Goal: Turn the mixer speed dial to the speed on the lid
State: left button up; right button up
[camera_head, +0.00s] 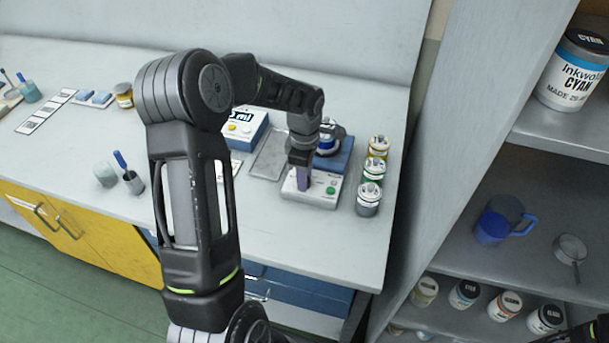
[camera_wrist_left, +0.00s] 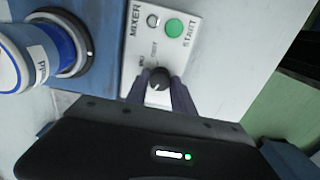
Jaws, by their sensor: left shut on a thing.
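The mixer's white control panel (camera_wrist_left: 185,25) carries the label MIXER, a green START button (camera_wrist_left: 174,28), a small pale round part and a dark dial (camera_wrist_left: 159,82). My left gripper (camera_wrist_left: 161,90) is shut on the dial, with a finger on each side of it. In the head view my left gripper (camera_head: 303,180) points down onto the panel (camera_head: 325,190), and the dial is hidden there. A blue-labelled jar (camera_wrist_left: 28,58) sits in the blue mixer body (camera_wrist_left: 100,50). The speed on the lid cannot be read. A dark part of my right arm shows at the lower right corner.
Several ink jars (camera_head: 369,196) stand in a row right of the mixer. A blue and white scale (camera_head: 243,128) and a grey tray (camera_head: 268,158) lie left of it. A shelf unit (camera_head: 480,190) with jars and a blue mug (camera_head: 497,222) stands at right.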

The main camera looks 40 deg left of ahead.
pick_arm(q)
jog(key=shift+m+b, duration=0.3)
jog(key=shift+m, duration=0.2)
grip_shut()
jog(key=shift+m+b, duration=0.3)
jog(key=shift+m, duration=0.3)
jog(key=m+b, duration=0.1)
jog(key=m, duration=0.2)
jog(key=m+b, duration=0.1)
jog(key=m, duration=0.6)
jog(key=shift+m+b, duration=0.3)
jog(key=shift+b, duration=0.05)
jog(key=m, duration=0.3)
jog(key=shift+m, duration=0.3)
jog(key=m, duration=0.3)
jog(key=shift+m+b, duration=0.3)
jog(key=shift+m, duration=0.1)
jog(key=m, duration=0.6)
jog(key=shift+m, duration=0.3)
